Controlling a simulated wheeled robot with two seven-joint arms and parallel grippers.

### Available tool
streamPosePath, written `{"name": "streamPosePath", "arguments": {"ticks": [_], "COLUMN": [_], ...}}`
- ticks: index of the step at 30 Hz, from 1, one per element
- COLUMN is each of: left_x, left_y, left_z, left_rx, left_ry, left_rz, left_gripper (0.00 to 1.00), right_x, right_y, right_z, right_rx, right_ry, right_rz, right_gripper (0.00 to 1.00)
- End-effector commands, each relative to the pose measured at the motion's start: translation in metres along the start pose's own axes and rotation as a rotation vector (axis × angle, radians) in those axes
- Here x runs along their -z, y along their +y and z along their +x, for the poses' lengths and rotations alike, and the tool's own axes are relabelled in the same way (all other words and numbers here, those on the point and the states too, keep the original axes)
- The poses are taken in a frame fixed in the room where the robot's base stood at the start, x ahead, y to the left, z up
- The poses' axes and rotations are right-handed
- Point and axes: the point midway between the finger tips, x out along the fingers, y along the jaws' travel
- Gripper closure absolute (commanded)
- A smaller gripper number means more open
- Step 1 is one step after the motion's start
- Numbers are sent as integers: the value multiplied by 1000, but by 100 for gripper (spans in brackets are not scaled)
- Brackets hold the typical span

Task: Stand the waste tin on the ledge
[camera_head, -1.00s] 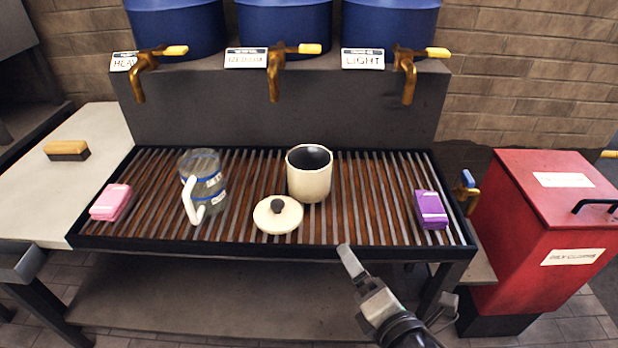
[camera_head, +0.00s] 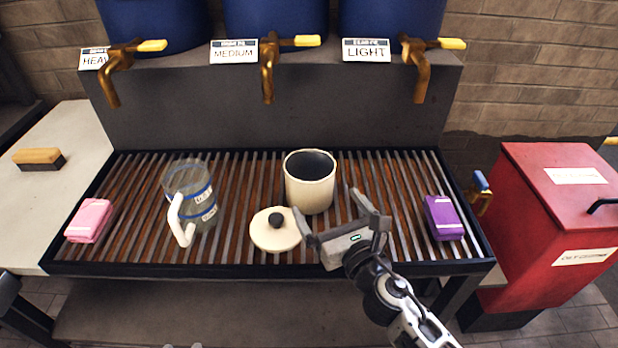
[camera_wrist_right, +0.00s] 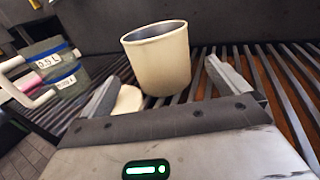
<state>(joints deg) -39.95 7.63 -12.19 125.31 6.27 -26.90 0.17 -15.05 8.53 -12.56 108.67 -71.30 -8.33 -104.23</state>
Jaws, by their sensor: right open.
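The waste tin appears to be the cream, open-topped cylindrical tin (camera_head: 309,190), upright on the slatted rack near the middle. It also shows straight ahead in the right wrist view (camera_wrist_right: 160,65). A round cream lid with a dark knob (camera_head: 275,232) lies on the slats at its front left. My right gripper (camera_head: 326,203) is open and empty, its fingers spread in front of the tin and pointing towards it. In the wrist view the tin stands beyond the fingertips, with no clear contact. Which surface is the ledge I cannot tell.
A clear measuring jug (camera_head: 205,210) and pink block (camera_head: 90,220) are left on the rack; a purple block (camera_head: 442,218) is right. Brass taps (camera_head: 267,80) hang above the back. A pale side top (camera_head: 60,170) bears a brush (camera_head: 40,158). A red bin (camera_head: 545,230) stands right.

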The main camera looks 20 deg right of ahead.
Motion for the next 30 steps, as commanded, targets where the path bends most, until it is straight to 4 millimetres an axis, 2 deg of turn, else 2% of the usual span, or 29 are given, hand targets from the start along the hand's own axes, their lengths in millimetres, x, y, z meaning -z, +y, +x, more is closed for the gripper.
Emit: {"name": "streamPosePath", "arguments": {"ticks": [1, 3, 11, 20, 29, 30], "left_x": [-1, -3, -2, 4, 4, 4], "left_y": [0, -1, -1, -2, -2, -2], "left_z": [-1, 0, 0, 1, 1, 1], "left_rx": [3, 6, 8, 9, 8, 8], "left_ry": [-8, -14, -12, -1, -1, -2], "left_rz": [3, 6, 10, 15, 15, 16], "left_gripper": [64, 64, 64, 64, 64, 64], "right_x": [-3, -1, 0, 0, 1, 1], "right_y": [0, 0, 0, 2, 2, 2], "right_z": [12, 23, 43, 84, 91, 91], "right_rx": [0, 0, 0, 0, 0, 0], "right_ry": [-3, -1, 0, -1, 1, 1], "right_rz": [1, 1, 3, 4, 3, 3], "right_gripper": [0, 0, 0, 0, 0, 6]}}
